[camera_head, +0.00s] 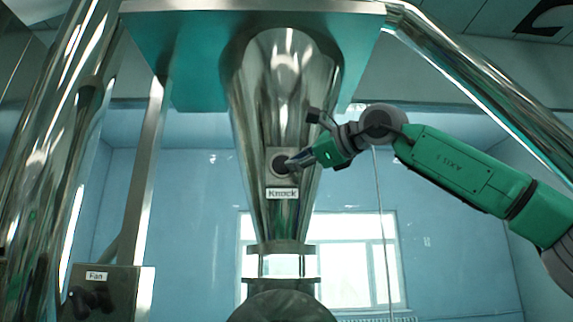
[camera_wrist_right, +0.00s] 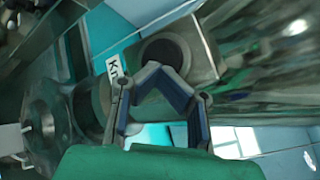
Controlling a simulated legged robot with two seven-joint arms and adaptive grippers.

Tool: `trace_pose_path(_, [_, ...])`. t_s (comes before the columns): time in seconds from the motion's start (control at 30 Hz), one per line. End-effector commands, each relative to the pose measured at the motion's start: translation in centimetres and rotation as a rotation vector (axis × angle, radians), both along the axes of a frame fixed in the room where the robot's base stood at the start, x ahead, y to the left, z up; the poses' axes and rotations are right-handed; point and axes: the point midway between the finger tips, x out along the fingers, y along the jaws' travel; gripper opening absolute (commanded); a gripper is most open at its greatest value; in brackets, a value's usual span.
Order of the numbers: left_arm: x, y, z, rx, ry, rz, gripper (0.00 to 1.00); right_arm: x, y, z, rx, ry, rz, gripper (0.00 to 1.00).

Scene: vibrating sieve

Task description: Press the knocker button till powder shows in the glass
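The knocker button (camera_head: 278,161) is a dark round button on a square metal plate on the steel cone, above a "Knock" label. It also shows in the right wrist view (camera_wrist_right: 160,50). My right gripper (camera_head: 290,163) is shut, with nothing seen between its fingers. In the right wrist view its fingertips (camera_wrist_right: 152,70) meet at the button's lower edge. They overlap the button in both views; I cannot tell whether they touch it. The sight glass (camera_head: 283,266) below the cone looks clear and bright, with no powder visible. My left gripper is out of view.
The steel cone (camera_head: 262,110) hangs under a wide metal housing (camera_head: 190,60). A "Fan" switch box (camera_head: 128,290) stands at the lower left. Thick steel pipes slope down on both sides. A window (camera_head: 345,260) is behind, with open space right of the cone.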

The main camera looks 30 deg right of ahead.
Motion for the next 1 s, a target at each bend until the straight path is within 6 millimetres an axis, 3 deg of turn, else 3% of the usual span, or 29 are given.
trace_pose_path(0.6, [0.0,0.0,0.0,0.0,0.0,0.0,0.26,0.5,0.1,-0.2,-0.004,0.004,0.003,0.0])
trace_pose_path(1.0, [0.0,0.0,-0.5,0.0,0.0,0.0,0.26,-0.6,2.0,0.0,-0.003,0.001,0.003,0.0])
